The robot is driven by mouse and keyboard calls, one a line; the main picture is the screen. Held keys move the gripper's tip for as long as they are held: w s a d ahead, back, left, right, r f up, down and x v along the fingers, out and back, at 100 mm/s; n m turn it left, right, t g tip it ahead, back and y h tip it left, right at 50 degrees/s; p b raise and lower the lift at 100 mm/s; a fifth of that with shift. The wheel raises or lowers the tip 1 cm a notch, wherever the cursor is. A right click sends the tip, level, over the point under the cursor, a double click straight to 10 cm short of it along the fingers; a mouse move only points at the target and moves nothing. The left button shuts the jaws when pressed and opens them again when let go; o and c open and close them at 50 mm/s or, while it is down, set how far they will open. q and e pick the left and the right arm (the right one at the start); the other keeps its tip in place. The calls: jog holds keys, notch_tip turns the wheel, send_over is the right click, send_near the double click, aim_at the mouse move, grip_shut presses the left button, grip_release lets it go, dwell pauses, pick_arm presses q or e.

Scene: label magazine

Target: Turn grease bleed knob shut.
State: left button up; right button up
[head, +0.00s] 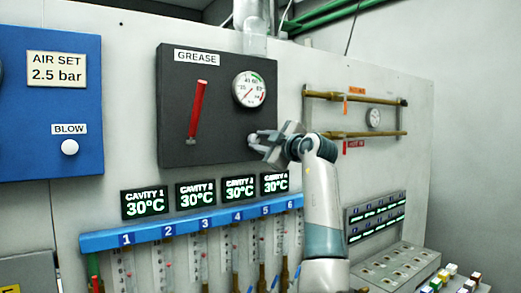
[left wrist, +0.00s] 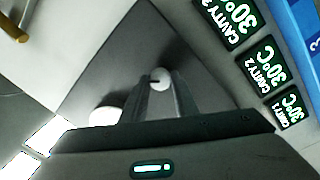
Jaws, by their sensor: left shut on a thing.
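The grease bleed knob (left wrist: 160,77) is a small pale round knob on the dark grease panel (head: 185,110). In the head view the knob (head: 253,138) shows only in part at the panel's lower right, beside my fingers. My left gripper (head: 264,143) reaches the panel from the right and is shut on the knob. In the left wrist view the fingertips of my left gripper (left wrist: 157,92) lie at the knob, which has a short dark mark. The fingers hide part of it. My right gripper is not in view.
A round gauge (head: 249,89) sits just above the knob, and a red lever (head: 197,110) is on the panel's left. Cavity displays (head: 239,188) and a blue numbered rail (head: 180,230) run below. Brass pipes (head: 355,134) are at the right.

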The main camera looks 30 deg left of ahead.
pick_arm(q)
jog(key=n+b, duration=0.1)
jog(key=n, duration=0.3)
jog(key=shift+n, duration=0.4)
jog(key=n+b, duration=0.1)
jog(key=n, duration=0.3)
jog(key=shift+w+n+g+y, duration=0.1)
jog(key=shift+n+g+y, duration=0.2)
jog(key=shift+g, duration=0.1)
jog(key=o, duration=1)
jog(key=shift+o, duration=0.2)
jog(key=shift+d, duration=0.15)
